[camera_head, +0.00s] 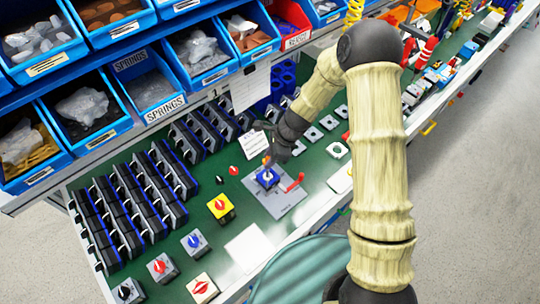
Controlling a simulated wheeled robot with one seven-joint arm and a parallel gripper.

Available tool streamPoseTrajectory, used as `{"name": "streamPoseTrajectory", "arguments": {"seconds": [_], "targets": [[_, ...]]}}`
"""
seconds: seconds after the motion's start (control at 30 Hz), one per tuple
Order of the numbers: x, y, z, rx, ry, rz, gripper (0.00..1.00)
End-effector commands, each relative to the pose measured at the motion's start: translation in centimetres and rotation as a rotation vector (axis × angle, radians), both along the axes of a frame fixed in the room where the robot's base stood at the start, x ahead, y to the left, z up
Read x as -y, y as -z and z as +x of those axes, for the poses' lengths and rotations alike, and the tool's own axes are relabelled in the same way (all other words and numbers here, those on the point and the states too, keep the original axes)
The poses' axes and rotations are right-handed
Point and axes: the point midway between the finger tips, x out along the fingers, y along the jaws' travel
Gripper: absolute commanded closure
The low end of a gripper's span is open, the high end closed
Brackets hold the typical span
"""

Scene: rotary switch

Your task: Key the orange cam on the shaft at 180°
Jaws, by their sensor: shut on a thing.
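My gripper (269,158) is at the middle of the green bench, just above and behind a blue switch body (267,178). A small orange piece, the orange cam (265,161), shows at its fingertips, and the gripper is shut on it. The blue switch body sits on a grey plate (283,206) and has a pale centre on top where the shaft is. The cam looks apart from the shaft, but the gap and the cam's angle are too small to tell. A red lever (295,182) stands at the right of the blue body.
Rotary switches with yellow (221,208), blue (194,243) and red (162,267) parts stand at the front left. Black module rows (130,210) fill the left. Blue bins (85,105) hang behind. A white sheet (249,248) lies in front of the plate.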

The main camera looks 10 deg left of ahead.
Motion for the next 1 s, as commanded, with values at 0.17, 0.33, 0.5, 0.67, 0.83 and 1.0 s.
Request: {"name": "streamPoseTrajectory", "arguments": {"seconds": [0.17,0.33,0.5,0.67,0.83,1.0], "targets": [[0.0,1.9,0.0,0.000,0.000,0.000,0.92],[0.0,2.9,0.0,0.000,0.000,0.000,0.92],[0.0,3.3,0.0,0.000,0.000,0.000,0.92],[0.0,3.3,0.0,0.000,0.000,0.000,0.92],[0.0,3.3,0.0,0.000,0.000,0.000,0.92],[0.0,3.3,0.0,0.000,0.000,0.000,0.92]]}}
